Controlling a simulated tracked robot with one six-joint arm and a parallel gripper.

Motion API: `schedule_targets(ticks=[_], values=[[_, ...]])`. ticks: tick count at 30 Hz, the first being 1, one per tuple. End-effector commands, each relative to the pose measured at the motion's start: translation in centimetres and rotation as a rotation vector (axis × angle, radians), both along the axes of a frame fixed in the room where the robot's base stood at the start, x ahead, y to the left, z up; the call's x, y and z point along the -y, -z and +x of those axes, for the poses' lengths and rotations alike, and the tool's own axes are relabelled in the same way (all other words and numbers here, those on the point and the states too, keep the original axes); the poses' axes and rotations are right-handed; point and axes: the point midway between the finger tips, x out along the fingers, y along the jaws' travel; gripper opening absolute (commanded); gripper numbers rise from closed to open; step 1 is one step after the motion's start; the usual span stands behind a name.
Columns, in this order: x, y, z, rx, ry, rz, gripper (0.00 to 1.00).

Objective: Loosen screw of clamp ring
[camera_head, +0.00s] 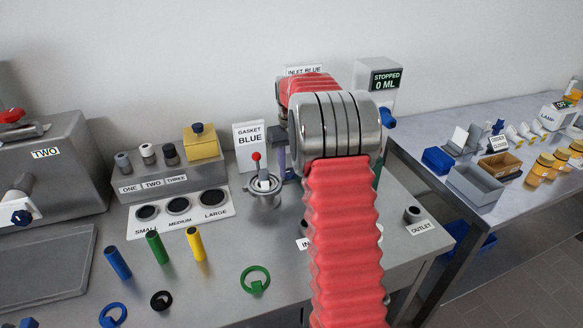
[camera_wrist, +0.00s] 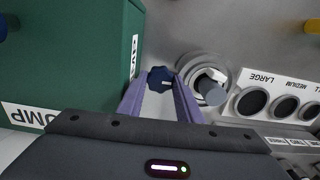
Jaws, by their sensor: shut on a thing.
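In the wrist view a dark blue lobed screw knob (camera_wrist: 160,77) with a small white mark sits between the purple fingertips of my gripper (camera_wrist: 159,90). The fingers are shut on it. Right beside it is the grey metal clamp ring (camera_wrist: 186,66), around a round fitting with a grey cylindrical part on top. In the head view the fitting with its ring (camera_head: 264,192) stands on the bench, with a red-tipped lever (camera_head: 257,163) above it. My gripper (camera_head: 283,164) reaches down just right of it, partly hidden by my arm. The knob is not clearly visible there.
A green pump housing (camera_wrist: 75,55) stands close left of the fingers in the wrist view. A panel with sized holes (camera_head: 180,208) lies left of the fitting. A "GASKET BLUE" sign (camera_head: 250,140) stands behind. Coloured cylinders and rings lie on the front bench. The display (camera_head: 386,81) reads "STOPPED 0 ML".

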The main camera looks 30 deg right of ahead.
Motion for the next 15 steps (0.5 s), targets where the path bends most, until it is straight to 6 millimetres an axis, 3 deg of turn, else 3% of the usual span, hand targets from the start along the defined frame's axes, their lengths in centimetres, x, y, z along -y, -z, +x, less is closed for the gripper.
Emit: schedule_targets(ticks=[3,4,12,15], values=[[-0.08,0.02,-0.13,-0.005,-0.001,0.002,0.1],[-0.08,0.02,-0.13,-0.005,-0.001,0.002,0.33],[-0.01,0.01,-0.06,-0.002,0.001,0.0,0.51],[0.06,0.01,-0.06,-0.001,0.001,-0.001,0.51]])
